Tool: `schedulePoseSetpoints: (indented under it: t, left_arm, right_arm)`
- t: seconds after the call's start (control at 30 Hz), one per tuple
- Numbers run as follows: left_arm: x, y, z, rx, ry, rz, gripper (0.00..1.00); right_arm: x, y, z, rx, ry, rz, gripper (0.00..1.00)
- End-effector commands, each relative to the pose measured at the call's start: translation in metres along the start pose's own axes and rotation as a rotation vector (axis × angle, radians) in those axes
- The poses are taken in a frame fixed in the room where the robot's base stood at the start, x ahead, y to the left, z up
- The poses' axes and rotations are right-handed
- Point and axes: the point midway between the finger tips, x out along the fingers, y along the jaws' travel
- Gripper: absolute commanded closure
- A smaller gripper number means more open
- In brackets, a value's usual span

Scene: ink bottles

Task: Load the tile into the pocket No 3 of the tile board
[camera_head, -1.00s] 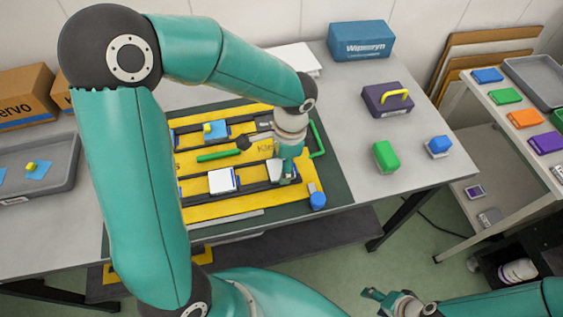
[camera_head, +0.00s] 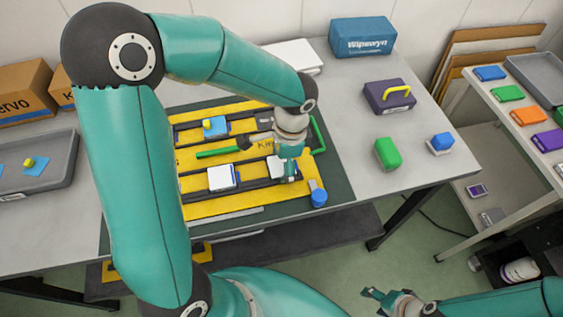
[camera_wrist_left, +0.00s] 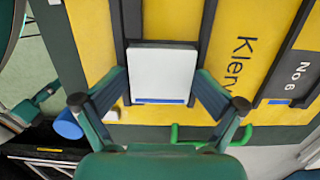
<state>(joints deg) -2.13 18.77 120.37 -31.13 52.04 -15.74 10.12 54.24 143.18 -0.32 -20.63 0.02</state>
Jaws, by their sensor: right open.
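My left gripper (camera_head: 288,178) is over the right part of the yellow tile board (camera_head: 240,208). In the left wrist view its fingers (camera_wrist_left: 162,98) lie against both sides of a white tile (camera_wrist_left: 162,72) with a blue edge. The tile lies between dark rails; whether it is fully seated is unclear. In the head view the tile (camera_head: 275,166) is partly hidden by the gripper. A "No 6" label (camera_wrist_left: 300,75) shows; no No 3 label is readable. My right gripper (camera_head: 374,296) is open and empty.
A blue knob (camera_head: 319,197) is at the front right corner. Green (camera_head: 387,153) and blue (camera_head: 441,144) blocks and a purple box (camera_head: 389,97) stand on the table right.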

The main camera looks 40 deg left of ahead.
Motion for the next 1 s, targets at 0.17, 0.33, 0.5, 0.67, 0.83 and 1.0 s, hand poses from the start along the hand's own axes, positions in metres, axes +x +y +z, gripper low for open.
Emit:
schedulePoseSetpoints:
  t: [0.17, 0.33, 0.5, 0.67, 0.83, 1.0]
  left_arm:
    - [-0.001, 0.000, 0.000, 0.001, 0.000, -0.001, 0.13]
    - [-0.013, -0.001, 0.001, 0.001, 0.001, -0.002, 0.13]
    - [-0.037, -0.002, 0.000, 0.000, 0.005, -0.007, 0.13]
    - [-0.072, -0.001, 0.000, 0.001, 0.007, -0.007, 0.13]
    - [-0.106, -0.001, 0.000, 0.002, 0.005, -0.005, 0.13]
    - [-0.127, -0.001, 0.001, 0.001, 0.003, -0.004, 0.13]
  right_arm:
    - [-0.001, 0.000, 0.000, 0.000, 0.000, 0.000, 0.40]
    - [-0.011, -0.004, 0.000, 0.000, 0.000, 0.000, 0.40]
    - [-0.013, -0.005, 0.000, 0.000, 0.000, 0.000, 0.40]
    - [-0.014, -0.005, 0.000, 0.000, 0.000, 0.000, 0.40]
    - [-0.016, -0.006, 0.000, 0.000, 0.000, 0.000, 0.40]
    - [-0.017, -0.006, 0.000, 0.000, 0.000, 0.000, 0.40]
